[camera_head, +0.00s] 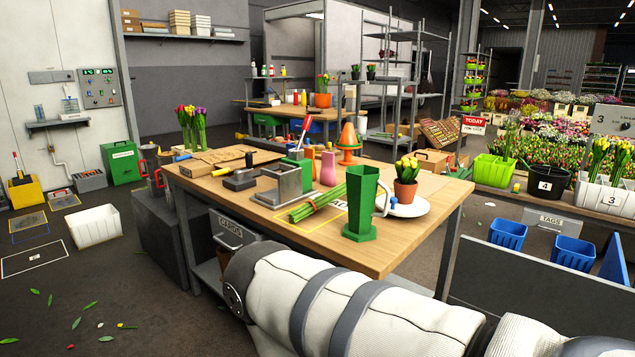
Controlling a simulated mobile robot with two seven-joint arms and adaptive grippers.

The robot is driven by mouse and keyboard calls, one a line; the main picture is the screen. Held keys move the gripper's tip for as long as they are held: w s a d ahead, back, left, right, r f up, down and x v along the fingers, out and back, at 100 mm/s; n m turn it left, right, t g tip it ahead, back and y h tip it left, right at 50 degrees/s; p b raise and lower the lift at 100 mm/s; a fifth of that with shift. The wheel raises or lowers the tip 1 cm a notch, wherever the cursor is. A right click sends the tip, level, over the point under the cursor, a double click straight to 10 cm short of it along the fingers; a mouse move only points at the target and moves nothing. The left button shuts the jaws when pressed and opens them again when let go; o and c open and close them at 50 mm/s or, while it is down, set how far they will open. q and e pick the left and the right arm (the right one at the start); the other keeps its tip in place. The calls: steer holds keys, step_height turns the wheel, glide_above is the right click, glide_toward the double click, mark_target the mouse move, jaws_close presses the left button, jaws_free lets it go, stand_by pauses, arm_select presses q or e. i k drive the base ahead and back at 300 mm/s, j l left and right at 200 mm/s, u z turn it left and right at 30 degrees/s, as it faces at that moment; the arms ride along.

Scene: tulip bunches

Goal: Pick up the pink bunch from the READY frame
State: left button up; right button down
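A bunch of green stems (318,203) with a red band lies on the wooden table (408,247). A yellow outline (322,235) is marked on the tabletop beside and partly under it. No READY label can be read. The bunch's flower heads are hidden, so I cannot tell whether it is pink. Upright tulip bunches (191,129) with purple, red and yellow heads stand at the table's far left. Neither of my grippers is in view.
A pink vase (328,168) stands behind. My white-sleeved arm crosses the foreground below the table edge.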

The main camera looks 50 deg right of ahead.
mark_target(310, 208)
steer(key=i+u, duration=0.4)
steer(key=i+l+u, duration=0.2)
steer(key=u, duration=0.25)
steer(key=i+l+u, duration=0.6)
steer(key=u, duration=0.2)
steer(key=l+u, duration=0.1)
steer(key=u, duration=0.55)
steer(key=i+l+u, duration=0.1)
steer(key=u, duration=0.55)
steer(key=l+u, duration=0.2)
steer(key=u, duration=0.45)
steer(key=l+u, duration=0.15)
steer(key=u, duration=0.5)
steer(key=l+u, duration=0.1)
steer(key=u, duration=0.55)
steer(key=k+u, duration=0.1)
steer(key=u, duration=0.55)
steer(key=k+l+u, duration=0.1)
steer(key=u, duration=0.55)
steer(key=k+u, duration=0.1)
steer(key=u, duration=0.5)
